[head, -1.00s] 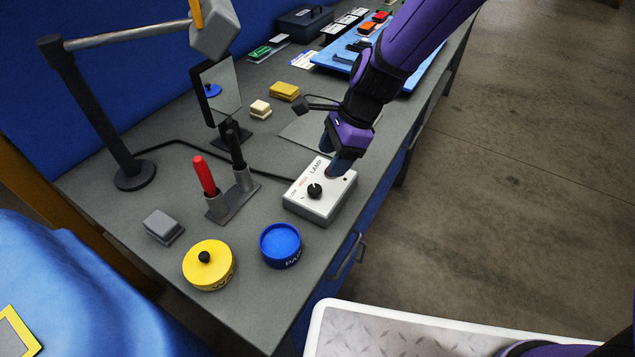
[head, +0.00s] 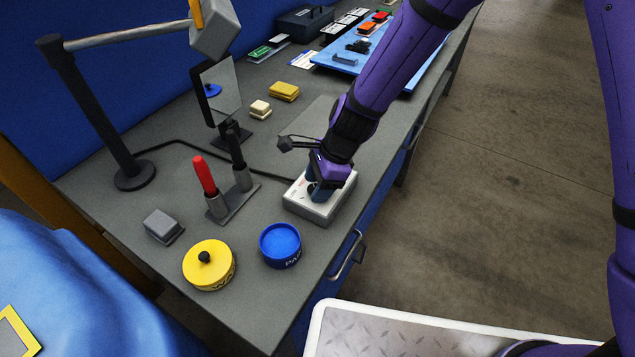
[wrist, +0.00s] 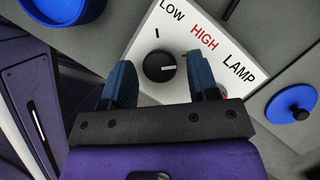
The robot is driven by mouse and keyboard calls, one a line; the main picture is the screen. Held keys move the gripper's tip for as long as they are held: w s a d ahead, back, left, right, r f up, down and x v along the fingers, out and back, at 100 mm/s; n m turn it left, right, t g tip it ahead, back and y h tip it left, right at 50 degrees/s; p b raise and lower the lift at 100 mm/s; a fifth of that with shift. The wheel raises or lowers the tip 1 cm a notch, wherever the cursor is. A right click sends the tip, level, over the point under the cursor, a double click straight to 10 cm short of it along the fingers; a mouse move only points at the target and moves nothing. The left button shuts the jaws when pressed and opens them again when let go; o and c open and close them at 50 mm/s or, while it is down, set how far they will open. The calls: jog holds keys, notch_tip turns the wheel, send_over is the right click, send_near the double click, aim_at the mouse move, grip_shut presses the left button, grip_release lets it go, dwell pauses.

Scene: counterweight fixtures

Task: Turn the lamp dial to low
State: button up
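The lamp box (head: 318,212) is a white-topped control box on the bench. In the wrist view the lamp box (wrist: 225,60) shows black LOW, red HIGH and black LAMP lettering. Its round black dial (wrist: 158,67) has a white pointer line pointing right in that view, on the HIGH side and away from the LOW mark. My gripper (head: 316,192) is down over the box and hides the dial in the head view. In the wrist view my gripper (wrist: 160,82) is open, one blue finger on each side of the dial; contact cannot be told. Something red shows partly behind the right finger.
A blue tub (head: 281,246) and yellow lidded tub (head: 208,266) stand in front of the box. A holder (head: 232,205) with a red-handled tool stands left, near a mirror (head: 218,90). A blue lid (wrist: 290,103) lies beside the box in the wrist view.

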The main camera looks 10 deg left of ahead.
jog(key=c, duration=0.7)
jog(key=shift+n, duration=0.4)
jog(key=n+g+h, duration=0.1)
jog(key=n, duration=0.2)
jog(key=shift+w+a+n, duration=0.1)
jog(key=shift+n, duration=0.3)
jog(key=n, duration=0.2)
jog(key=n+g+h, duration=0.1)
jog(key=n, duration=0.1)
jog(key=shift+w+a+h, duration=0.1)
jog(key=shift+h, duration=0.2)
jog(key=n+h, duration=0.1)
jog(key=n, duration=0.4)
jog(key=shift+a+g+h, duration=0.15)
jog(key=shift+g+h, duration=0.15)
jog(key=shift+h, duration=0.1)
jog(key=n+h, duration=0.1)
jog(key=n, duration=0.3)
jog(key=shift+a+n+h, duration=0.1)
jog(key=shift+n+h, duration=0.2)
jog(key=o, duration=0.9)
